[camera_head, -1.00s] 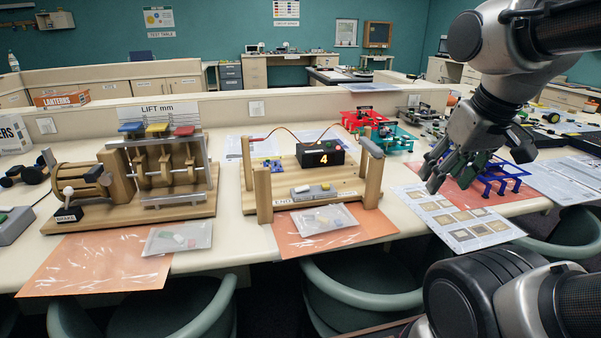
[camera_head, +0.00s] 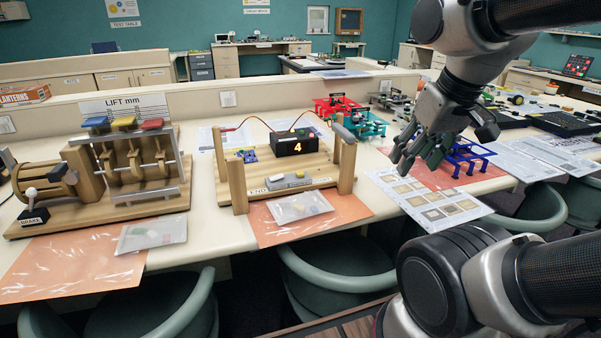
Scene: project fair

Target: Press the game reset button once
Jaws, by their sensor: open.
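The wooden game board (camera_head: 237,194) stands on the table at the middle of the view, with a black display (camera_head: 295,143) lit with an orange 4. A low grey block (camera_head: 280,183) with a small yellowish part on top sits at the board's front. I cannot tell for sure which part is the reset button. My gripper (camera_head: 419,160) is open and empty. It hangs to the right of the board, apart from it, above the printed sheet and beside a blue frame (camera_head: 463,158).
A wooden lift model (camera_head: 110,206) stands left of the board. A clear bag (camera_head: 300,207) lies on an orange mat (camera_head: 262,236) before the board. Red and teal frames (camera_head: 364,124) stand behind, right of the board. Green chairs (camera_head: 330,278) line the table's front.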

